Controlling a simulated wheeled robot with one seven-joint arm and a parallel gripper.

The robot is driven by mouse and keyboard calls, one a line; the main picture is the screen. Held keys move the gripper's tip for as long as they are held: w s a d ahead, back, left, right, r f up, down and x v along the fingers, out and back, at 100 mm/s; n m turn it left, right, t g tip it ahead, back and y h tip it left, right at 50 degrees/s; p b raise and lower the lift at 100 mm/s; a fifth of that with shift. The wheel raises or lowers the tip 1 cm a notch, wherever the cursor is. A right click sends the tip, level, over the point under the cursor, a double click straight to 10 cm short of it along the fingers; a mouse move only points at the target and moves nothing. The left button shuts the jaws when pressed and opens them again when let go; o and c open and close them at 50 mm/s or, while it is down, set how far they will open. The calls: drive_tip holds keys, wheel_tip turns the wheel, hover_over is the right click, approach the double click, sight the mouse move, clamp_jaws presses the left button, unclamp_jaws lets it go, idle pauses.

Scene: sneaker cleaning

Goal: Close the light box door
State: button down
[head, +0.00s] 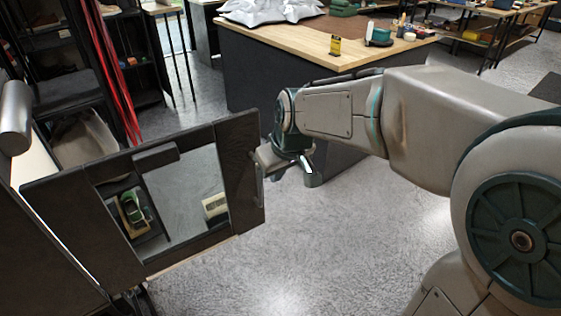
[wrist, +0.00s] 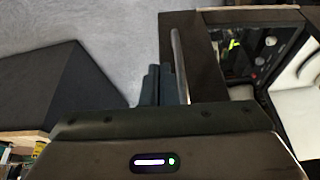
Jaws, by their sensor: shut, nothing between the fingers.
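The light box (head: 38,165) is at the left edge of the head view, with a pale interior partly visible. Its door (head: 240,165) has a dark frame around a clear pane and stands open, swung out to the right. A slim upright handle (head: 259,187) is on the door's free edge; it shows as a metal bar in the wrist view (wrist: 178,62). My gripper (head: 264,160) is at that free edge, close to the handle. In the wrist view my gripper's fingers (wrist: 157,85) are together, just left of the handle. Whether they touch it I cannot tell.
A dark workbench with a wooden top (head: 320,42) stands behind my arm, carrying a small yellow sign (head: 335,46) and bottles. A dark shelf with red hanging strips (head: 118,85) is at the left back. Grey floor (head: 330,240) in front is clear.

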drive_tip(key=shift+w+a+f+p, duration=0.15)
drive_tip(key=shift+w+a+f, duration=0.25)
drive_tip(key=shift+w, duration=0.35)
drive_tip(key=shift+w+a+f+p, duration=0.1)
drive_tip(key=shift+w+a+f, duration=0.35)
drive_tip(key=shift+w, duration=0.25)
drive_tip(key=shift+w+a+f+p, duration=0.15)
drive_tip(key=shift+w+a+f, duration=0.25)
drive_tip(key=shift+w, duration=0.35)
